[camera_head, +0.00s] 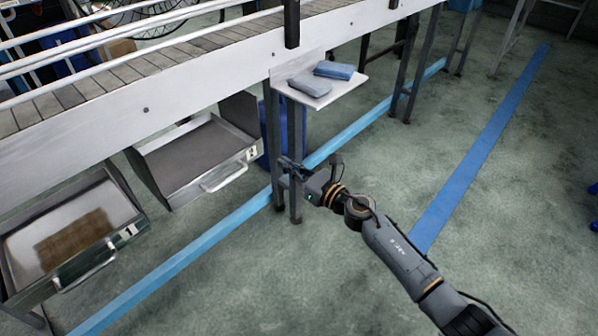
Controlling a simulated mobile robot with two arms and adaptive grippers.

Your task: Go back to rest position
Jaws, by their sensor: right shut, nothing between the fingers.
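My right gripper (287,170) is at the end of my right arm, which reaches in from the lower right. It is shut and empty. It is in front of the metal legs under a small white shelf, below the shelf's level. I cannot tell whether it touches the legs. My left gripper is not in view.
A conveyor (140,90) runs along the upper left. Open drawers marked 1 (125,240) and 2 (245,158) hang below it. Blue lines (480,150) mark the open floor at right.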

